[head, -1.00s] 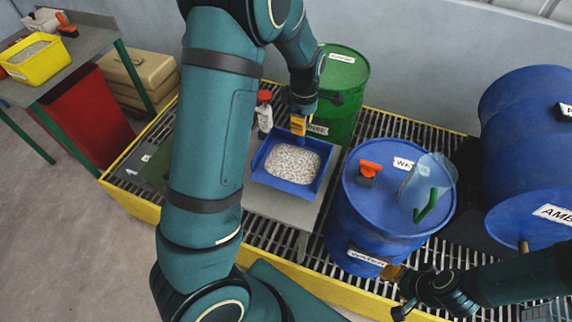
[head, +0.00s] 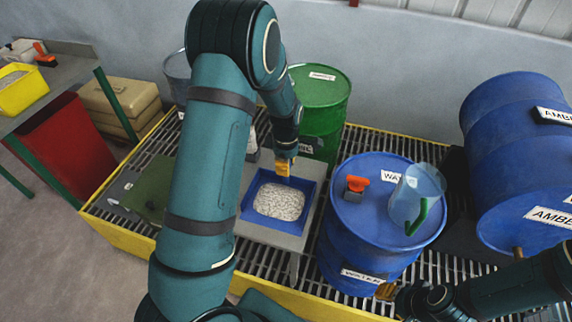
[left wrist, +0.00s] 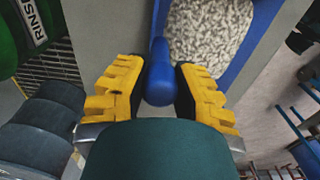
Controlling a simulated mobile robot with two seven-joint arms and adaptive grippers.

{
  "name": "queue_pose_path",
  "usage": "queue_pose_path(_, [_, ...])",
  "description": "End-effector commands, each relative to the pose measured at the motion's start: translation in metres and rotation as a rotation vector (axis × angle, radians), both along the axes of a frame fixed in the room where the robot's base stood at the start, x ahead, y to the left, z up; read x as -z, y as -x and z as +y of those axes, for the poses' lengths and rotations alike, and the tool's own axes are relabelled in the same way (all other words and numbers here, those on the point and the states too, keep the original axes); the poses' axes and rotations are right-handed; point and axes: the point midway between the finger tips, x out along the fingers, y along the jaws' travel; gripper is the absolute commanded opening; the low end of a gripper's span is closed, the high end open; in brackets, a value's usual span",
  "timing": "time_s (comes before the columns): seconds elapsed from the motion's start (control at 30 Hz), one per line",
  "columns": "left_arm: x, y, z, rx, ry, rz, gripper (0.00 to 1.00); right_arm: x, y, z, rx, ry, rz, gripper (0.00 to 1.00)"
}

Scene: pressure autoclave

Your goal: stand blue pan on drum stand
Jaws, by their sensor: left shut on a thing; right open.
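The blue pan (head: 249,218), filled with pale speckled granules, is over the grey stand (head: 262,238) in the head view; I cannot tell whether it touches the stand's top. My left gripper (head: 283,172) is at the pan's far side. In the left wrist view, my left gripper (left wrist: 160,88) has its yellow fingers shut on the pan's round blue handle (left wrist: 159,72). The pan (left wrist: 233,78) looks level there, with its granules inside. My right gripper (head: 386,291) is open and empty beside the lower front of the blue water drum (head: 345,240).
The water drum carries an orange-handled item (head: 356,186) and a clear jug (head: 418,192) with a green handle. A green drum (head: 322,112) stands behind the pan. A blue drum (head: 510,140) lies at right. Slatted grating with a yellow edge (head: 125,235) surrounds the stand.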

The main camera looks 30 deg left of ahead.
Motion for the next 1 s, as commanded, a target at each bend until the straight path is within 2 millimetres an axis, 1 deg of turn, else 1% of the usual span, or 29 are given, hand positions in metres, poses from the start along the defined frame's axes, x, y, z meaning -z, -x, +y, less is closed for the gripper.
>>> queue_pose_path(0.03, [0.0, 0.0, 0.0, 0.0, 0.0, 0.0, 0.34, 0.0, 0.0, 0.0, 0.0, 0.0, 0.0, 0.47])
queue_pose_path(0.1, [0.0, 0.0, 0.0, 0.0, 0.0, 0.0, 0.55, 0.0, 0.0, 0.0, 0.0, 0.0, 0.0, 0.47])
queue_pose_path(0.4, [-0.001, 0.0, 0.0, 0.0, 0.0, 0.0, 0.55, 0.0, 0.0, 0.0, 0.0, 0.0, 0.0, 0.47])
queue_pose_path(0.53, [-0.01, 0.0, 0.0, 0.001, 0.0, -0.001, 0.55, -0.003, 0.0, 0.0, 0.0, 0.0, 0.001, 0.47])
queue_pose_path(0.67, [-0.033, -0.001, -0.001, 0.001, 0.0, -0.004, 0.55, -0.009, 0.001, 0.0, 0.0, -0.001, 0.004, 0.47])
queue_pose_path(0.8, [-0.063, -0.001, -0.001, 0.002, 0.0, -0.003, 0.55, -0.017, 0.003, 0.0, -0.002, -0.001, 0.007, 0.47])
queue_pose_path(1.0, [-0.099, -0.001, 0.0, 0.001, 0.0, -0.003, 0.55, -0.026, 0.005, 0.001, -0.002, -0.003, 0.011, 0.47])
